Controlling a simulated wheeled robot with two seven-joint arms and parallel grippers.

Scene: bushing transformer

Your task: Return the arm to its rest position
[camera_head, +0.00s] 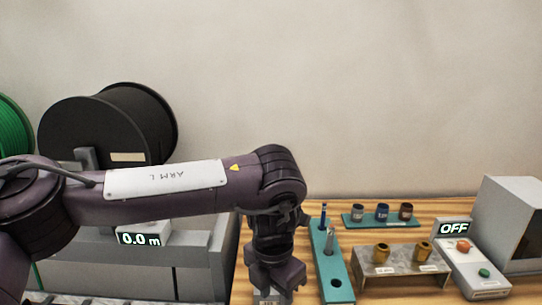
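My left arm (165,180), labelled ARM L, reaches in from the left across the front of the view. It bends down at its wrist. My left gripper (274,285) points down over the wooden table (315,206), left of a teal tool holder. A small grey piece (266,297) shows at the fingers by the bottom edge. I cannot tell whether the fingers hold it, because the tips are cut off. My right arm and gripper are not in view.
A black spool (105,125) and a green spool (14,130) stand behind the arm, near a 0.0 m display (140,240). The teal tool holder (338,285), a cup strip (380,221), a metal stand (400,270), an OFF button box (475,270) and a grey cabinet (505,215) stand right.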

